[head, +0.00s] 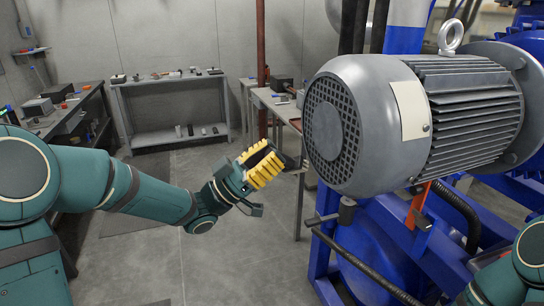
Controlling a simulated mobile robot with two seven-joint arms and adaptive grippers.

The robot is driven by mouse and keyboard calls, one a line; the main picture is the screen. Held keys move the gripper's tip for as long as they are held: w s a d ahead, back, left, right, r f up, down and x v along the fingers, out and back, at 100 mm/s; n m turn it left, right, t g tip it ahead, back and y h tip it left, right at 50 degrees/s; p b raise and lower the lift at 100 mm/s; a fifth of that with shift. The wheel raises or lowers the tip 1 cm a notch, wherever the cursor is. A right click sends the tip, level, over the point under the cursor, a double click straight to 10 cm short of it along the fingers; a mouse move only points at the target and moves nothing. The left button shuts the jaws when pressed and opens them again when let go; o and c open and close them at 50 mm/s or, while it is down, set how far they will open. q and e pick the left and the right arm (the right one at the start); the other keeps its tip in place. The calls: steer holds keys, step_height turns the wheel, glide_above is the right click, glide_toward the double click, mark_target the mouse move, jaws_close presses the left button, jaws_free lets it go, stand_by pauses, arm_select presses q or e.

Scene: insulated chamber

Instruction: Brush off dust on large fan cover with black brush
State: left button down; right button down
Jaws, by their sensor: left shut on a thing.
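The large fan cover (330,132) is the dark round grille on the left end of the big grey motor. My left gripper (265,165), with yellow fingers, is left of the cover and a little lower in the picture, with a visible gap between them. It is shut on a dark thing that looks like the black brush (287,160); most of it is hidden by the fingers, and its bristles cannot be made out. Dust on the cover cannot be made out at this size. Only part of my right arm shows at the lower right; its gripper is out of view.
The motor (455,110) sits on a blue frame (375,265) with black hoses. A narrow table (275,105) stands behind my left gripper. A workbench (60,115) is at the left and a shelf table (170,82) at the back. The floor (235,255) below my left arm is clear.

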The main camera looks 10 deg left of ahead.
arm_select(q)
steer(key=s+a, duration=0.3)
steer(key=a, duration=0.2)
steer(key=shift+s, duration=0.2)
stand_by(0.4)
steer(key=shift+a, duration=0.1)
steer(key=shift+s+a, duration=0.85)
steer(key=shift+a, duration=0.3)
stand_by(0.3)
